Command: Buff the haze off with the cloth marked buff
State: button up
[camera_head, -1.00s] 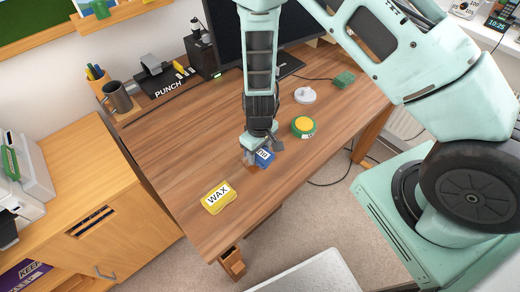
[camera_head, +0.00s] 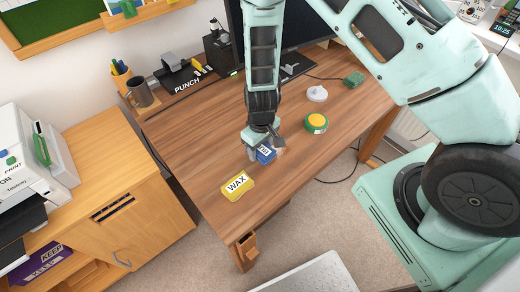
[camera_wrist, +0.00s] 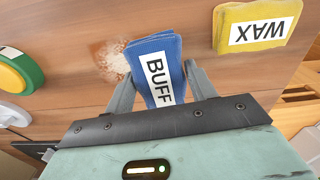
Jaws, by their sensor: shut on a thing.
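My gripper (camera_head: 262,150) is shut on the blue cloth marked BUFF (camera_head: 266,155), low over the desk. In the wrist view the blue cloth (camera_wrist: 158,68) sticks out between the two fingers (camera_wrist: 158,92), its label readable. A pale, speckled haze patch (camera_wrist: 112,62) lies on the wood just left of the cloth there, beside the left finger. I cannot tell whether the cloth touches the desk. A yellow cloth marked WAX (camera_head: 238,186) lies apart near the desk's front corner; it also shows in the wrist view (camera_wrist: 257,27), right of the blue cloth.
A green tin with a yellow top (camera_head: 316,123) stands right of my gripper. A white round object (camera_head: 317,93) and a green box (camera_head: 354,78) are farther back. The monitor (camera_head: 290,45) stands behind my arm. The desk (camera_head: 195,150) is clear to the left.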

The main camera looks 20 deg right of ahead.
jog(key=shift+r+p, duration=1.5)
jog(key=shift+r, duration=0.85)
jog(key=shift+d, duration=0.1)
